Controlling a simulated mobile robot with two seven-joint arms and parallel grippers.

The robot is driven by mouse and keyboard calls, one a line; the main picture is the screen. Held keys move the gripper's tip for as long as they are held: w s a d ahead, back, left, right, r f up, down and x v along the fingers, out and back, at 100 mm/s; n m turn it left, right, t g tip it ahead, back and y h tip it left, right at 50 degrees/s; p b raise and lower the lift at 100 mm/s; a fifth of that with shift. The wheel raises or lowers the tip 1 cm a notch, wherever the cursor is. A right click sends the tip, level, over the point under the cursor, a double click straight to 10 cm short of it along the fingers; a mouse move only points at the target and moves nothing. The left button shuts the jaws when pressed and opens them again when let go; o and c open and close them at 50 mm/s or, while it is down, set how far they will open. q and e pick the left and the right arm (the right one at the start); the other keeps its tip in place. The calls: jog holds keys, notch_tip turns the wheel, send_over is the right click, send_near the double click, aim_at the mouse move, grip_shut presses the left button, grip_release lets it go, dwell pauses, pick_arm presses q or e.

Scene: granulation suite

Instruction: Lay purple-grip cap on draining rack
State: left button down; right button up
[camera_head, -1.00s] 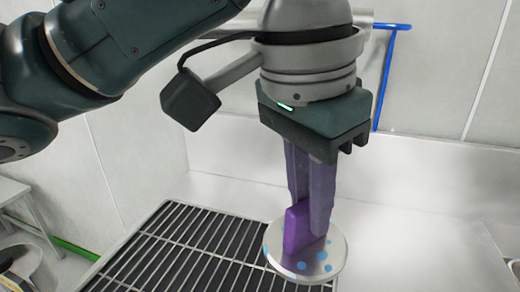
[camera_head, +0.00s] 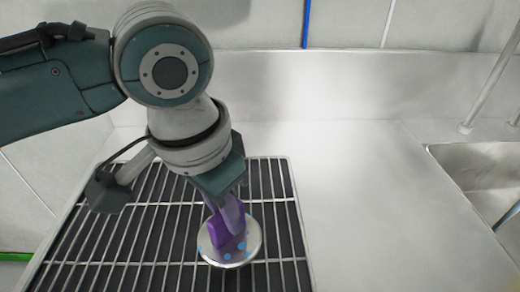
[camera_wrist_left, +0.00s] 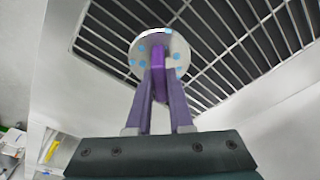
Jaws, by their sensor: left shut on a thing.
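The cap is a round silver disc (camera_head: 249,248) with light-blue spots and an upright purple grip (camera_head: 226,238). My left gripper (camera_head: 228,218) points down and is shut on the purple grip. In the head view the cap appears over the right part of the draining rack (camera_head: 152,240), a metal grid over a dark base. In the left wrist view the cap (camera_wrist_left: 143,42) lies beyond the fingertips, in front of the rack bars (camera_wrist_left: 215,58). I cannot tell whether the disc touches the bars. My right gripper is in neither view.
A bare pale steel counter (camera_head: 370,200) lies right of the rack. A sink basin (camera_head: 480,170) with a metal pipe (camera_head: 488,85) above it is at the far right. A low back ledge and wall stand behind.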

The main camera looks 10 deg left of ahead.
aim_at(227, 232)
pick_arm(q)
notch_tip(227, 232, down, 4)
jog(key=shift+f+b, duration=0.2)
jog(key=shift+b, duration=0.2)
jog(key=c, duration=1.3)
grip_release()
jog(key=shift+f, duration=0.15)
jog(key=o, duration=0.5)
